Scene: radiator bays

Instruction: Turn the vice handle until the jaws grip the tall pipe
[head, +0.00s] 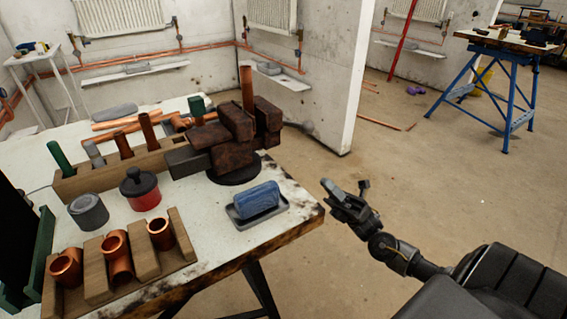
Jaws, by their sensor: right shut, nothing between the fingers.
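The vice (228,140) is a dark, rust-brown block on a round black base near the right end of the workbench. The tall copper pipe (247,88) stands upright at the vice's jaws. Whether the jaws touch it I cannot tell. I cannot make out the vice handle from this side. My right gripper (345,196) is shut and empty, off the bench's right edge, over the floor and apart from the vice. My left gripper is not in view.
A blue sponge (257,199) sits in a grey tray at the bench's front right. A wooden block with upright tools (115,165), a red pot with a black lid (140,190) and copper fittings (115,257) fill the left.

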